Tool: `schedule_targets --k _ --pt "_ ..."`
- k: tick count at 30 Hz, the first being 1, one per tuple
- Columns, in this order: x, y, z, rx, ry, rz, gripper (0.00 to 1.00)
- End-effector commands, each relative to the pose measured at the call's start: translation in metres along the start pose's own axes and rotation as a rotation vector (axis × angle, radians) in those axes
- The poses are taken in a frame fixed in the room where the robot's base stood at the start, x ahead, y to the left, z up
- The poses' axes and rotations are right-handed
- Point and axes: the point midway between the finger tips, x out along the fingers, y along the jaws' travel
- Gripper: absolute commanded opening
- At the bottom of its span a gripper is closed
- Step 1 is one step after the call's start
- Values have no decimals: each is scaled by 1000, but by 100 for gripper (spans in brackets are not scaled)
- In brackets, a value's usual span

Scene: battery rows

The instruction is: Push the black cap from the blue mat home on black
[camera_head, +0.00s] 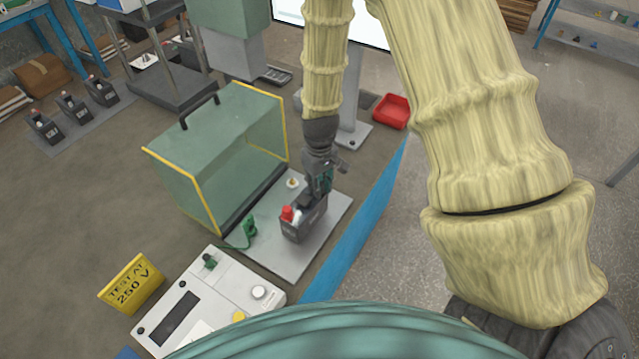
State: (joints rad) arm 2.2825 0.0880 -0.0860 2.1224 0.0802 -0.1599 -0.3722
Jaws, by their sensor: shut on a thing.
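The dark grey battery (305,222) stands upright on a light grey plate (270,238). A red cap (287,213) sits on its left end, with a small white part (297,217) beside it. My gripper (322,190) points down at the right end of the battery, close above or touching its top. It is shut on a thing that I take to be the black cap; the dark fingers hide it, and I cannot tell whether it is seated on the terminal.
A yellow-edged clear guard (215,150) stands left of the plate. A green clip (250,227) and a small brass-coloured knob (292,183) are near the battery. A white tester (210,305) and yellow sign (132,284) are in front. A red tray (392,111) lies behind.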

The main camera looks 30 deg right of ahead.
Motion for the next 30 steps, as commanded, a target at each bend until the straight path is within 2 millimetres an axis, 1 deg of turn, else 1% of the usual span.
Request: schedule_targets --k 28,29,30 --pt "6 0 0 0 0 0 12" --pt "6 0 0 0 0 0 27" --pt "6 0 0 0 0 0 35"
